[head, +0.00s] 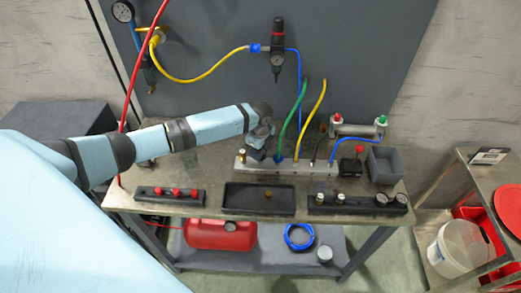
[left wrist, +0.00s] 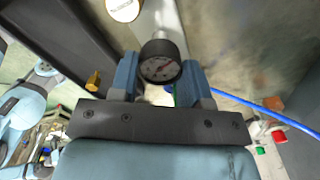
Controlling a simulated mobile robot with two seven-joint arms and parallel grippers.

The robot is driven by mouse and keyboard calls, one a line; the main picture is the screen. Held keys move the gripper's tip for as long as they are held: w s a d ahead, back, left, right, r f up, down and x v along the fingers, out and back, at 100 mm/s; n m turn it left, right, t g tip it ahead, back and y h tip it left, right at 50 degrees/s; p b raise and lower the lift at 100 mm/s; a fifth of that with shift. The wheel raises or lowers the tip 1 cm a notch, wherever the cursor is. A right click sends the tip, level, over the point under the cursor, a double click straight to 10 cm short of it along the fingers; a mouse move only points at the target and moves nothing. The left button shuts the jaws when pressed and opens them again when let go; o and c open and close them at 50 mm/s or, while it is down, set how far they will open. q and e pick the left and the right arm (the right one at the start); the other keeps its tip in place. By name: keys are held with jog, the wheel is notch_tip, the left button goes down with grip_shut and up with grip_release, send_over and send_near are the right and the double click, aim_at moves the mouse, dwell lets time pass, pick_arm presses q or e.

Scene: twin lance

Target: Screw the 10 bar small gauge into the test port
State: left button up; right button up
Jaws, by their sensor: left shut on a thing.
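My left gripper (head: 259,139) reaches in from the left and hangs over the left part of the silver manifold block (head: 313,170). A brass-topped fitting (head: 241,152) stands at the block's left end. My right gripper is not in view.
Green and yellow hoses (head: 302,115) rise from the block just right of the gripper. A black rack (head: 357,206) at front right holds two dial gauges (head: 391,199) and brass fittings. A black tray (head: 259,199), a rack of red-topped parts (head: 170,194) and a grey bin (head: 385,165) stand around.

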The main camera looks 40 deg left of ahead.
pick_arm(q)
jog(key=m, duration=0.6)
jog(key=shift+a+m, duration=0.1)
jog(key=shift+m, duration=0.2)
jog(key=m, duration=0.6)
jog(key=shift+b, duration=0.4)
jog(key=o, duration=1.4)
jog(key=shift+r+m, duration=0.1)
jog(key=shift+m, duration=0.2)
jog(key=shift+r+b, duration=1.15)
jog(key=shift+r, duration=5.65)
